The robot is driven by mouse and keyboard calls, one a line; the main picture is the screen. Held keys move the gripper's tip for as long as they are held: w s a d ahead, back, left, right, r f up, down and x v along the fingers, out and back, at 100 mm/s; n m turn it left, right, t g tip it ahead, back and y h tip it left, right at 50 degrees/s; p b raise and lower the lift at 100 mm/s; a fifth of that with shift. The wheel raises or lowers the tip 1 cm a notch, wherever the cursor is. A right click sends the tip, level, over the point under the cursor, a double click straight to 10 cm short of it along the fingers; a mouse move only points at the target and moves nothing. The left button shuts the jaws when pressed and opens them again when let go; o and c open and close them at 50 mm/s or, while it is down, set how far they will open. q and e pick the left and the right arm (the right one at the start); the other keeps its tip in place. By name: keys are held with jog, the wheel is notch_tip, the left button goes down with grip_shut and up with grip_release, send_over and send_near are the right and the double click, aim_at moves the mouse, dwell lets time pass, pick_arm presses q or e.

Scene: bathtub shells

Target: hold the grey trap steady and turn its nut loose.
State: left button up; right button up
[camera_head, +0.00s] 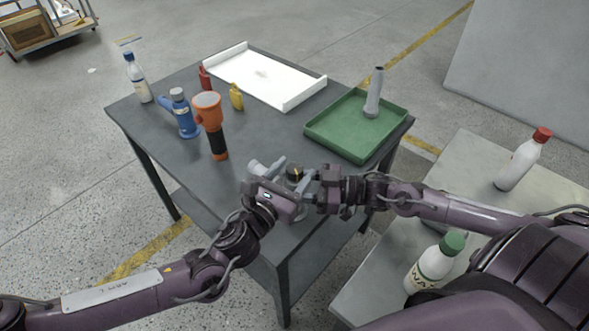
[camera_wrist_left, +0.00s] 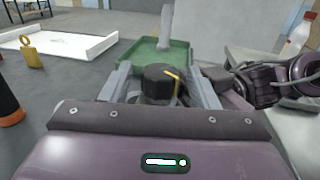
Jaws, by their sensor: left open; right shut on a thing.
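A dark round nut (camera_wrist_left: 158,82) with a yellow strip on top shows between the two grey fingers of my left gripper (camera_wrist_left: 158,73) in the left wrist view. The fingers are open, one on each side of it; I cannot tell whether they touch it. In the head view the nut (camera_head: 296,173) is beyond my left gripper (camera_head: 284,172), near the table's front corner. My right gripper (camera_head: 318,184) comes in from the right, close beside the nut, and is shut on the grey trap. Most of the trap is hidden behind my grippers.
A green tray (camera_head: 340,149) with an upright grey tube (camera_head: 373,95) stands at the right. A white tray (camera_head: 225,81) lies at the back.

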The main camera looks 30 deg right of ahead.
pick_arm(q)
jog(key=shift+w+d, duration=0.2)
jog(key=shift+d, duration=0.15)
jog(key=shift+c, duration=0.3)
jog(key=c, duration=0.9)
